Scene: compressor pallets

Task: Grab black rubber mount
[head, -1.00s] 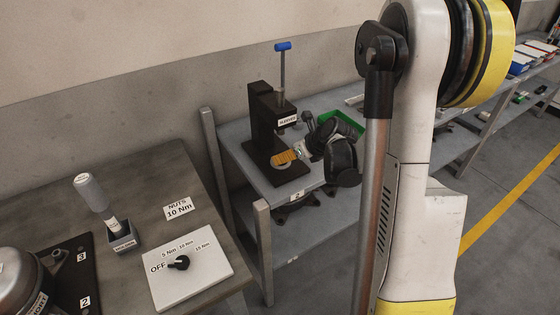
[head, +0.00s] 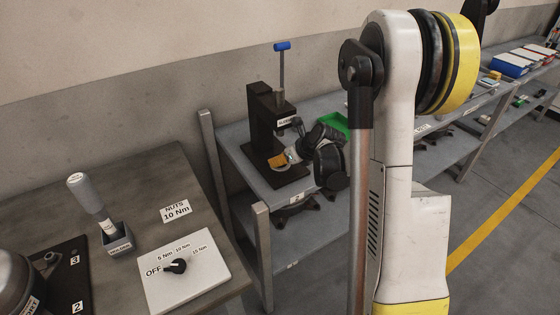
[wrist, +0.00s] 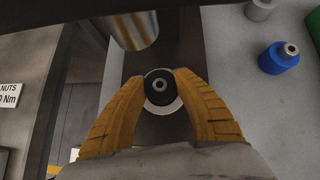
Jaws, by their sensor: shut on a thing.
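The black rubber mount (wrist: 159,88) is a short black cylinder with a metal centre. In the wrist view it sits between the two orange fingers of my gripper (wrist: 159,92), which are shut on it from both sides. A pale round seat (wrist: 162,108) shows just under and in front of it; I cannot tell whether the mount touches it. In the head view my gripper (head: 279,160) is low at the front of the dark press (head: 263,115), over its base, and the mount is hidden there.
A metal press ram (wrist: 133,30) hangs close beyond the mount. A blue part (wrist: 279,58) stands on the bench to the right. A green bin (head: 334,123) sits behind my gripper. A left table carries a dial panel (head: 190,280) and a tool holder (head: 118,243).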

